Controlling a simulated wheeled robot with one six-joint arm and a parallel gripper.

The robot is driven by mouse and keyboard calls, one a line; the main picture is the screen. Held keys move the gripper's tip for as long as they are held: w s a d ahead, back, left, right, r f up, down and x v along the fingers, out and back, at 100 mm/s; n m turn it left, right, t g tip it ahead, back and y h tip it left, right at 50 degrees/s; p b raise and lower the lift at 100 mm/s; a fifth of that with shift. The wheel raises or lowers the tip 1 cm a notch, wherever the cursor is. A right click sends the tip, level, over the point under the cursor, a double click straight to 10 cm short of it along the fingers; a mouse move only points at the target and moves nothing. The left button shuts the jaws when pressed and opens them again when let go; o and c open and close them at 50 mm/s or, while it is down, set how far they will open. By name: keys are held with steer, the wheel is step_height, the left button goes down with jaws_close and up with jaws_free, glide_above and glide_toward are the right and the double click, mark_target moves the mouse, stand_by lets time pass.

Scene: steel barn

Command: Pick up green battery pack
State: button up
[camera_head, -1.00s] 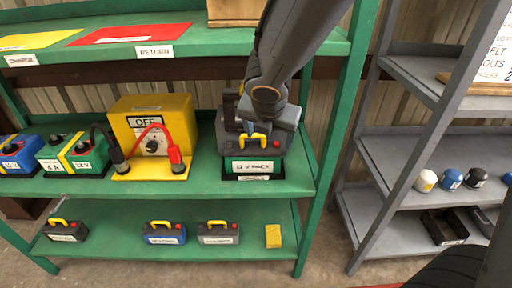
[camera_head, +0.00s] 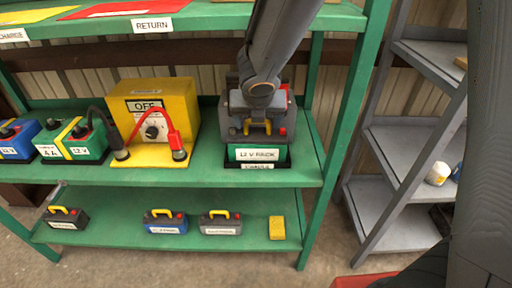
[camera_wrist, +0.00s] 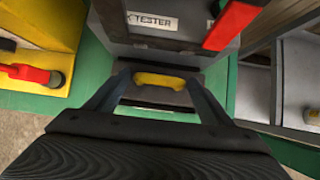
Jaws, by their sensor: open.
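The green battery pack (camera_head: 239,154) sits upright on the middle green shelf, with a white "12 V PACK" label and a yellow handle on top. It stands in front of the grey tester (camera_head: 284,104). My gripper (camera_head: 257,122) is over the pack, and my arm and wrist hide part of its top and the tester. In the wrist view the yellow handle (camera_wrist: 160,80) lies between the two open fingers of my gripper (camera_wrist: 159,90), with a gap on each side. I cannot tell how low the fingertips reach beside the handle.
A yellow switch box (camera_head: 180,110) marked OFF, with cables, stands left of the pack, and a blue-and-green battery row is further left. Packs with yellow handles, including a blue one (camera_head: 165,222), and a yellow block (camera_head: 277,228) lie on the lower shelf. A grey rack (camera_head: 400,150) stands right.

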steer(key=c, duration=1.6)
steer(key=shift+w+a+r, duration=0.1)
steer(key=shift+r, duration=0.05)
steer(key=shift+c, duration=1.2)
steer(key=shift+r, duration=0.15)
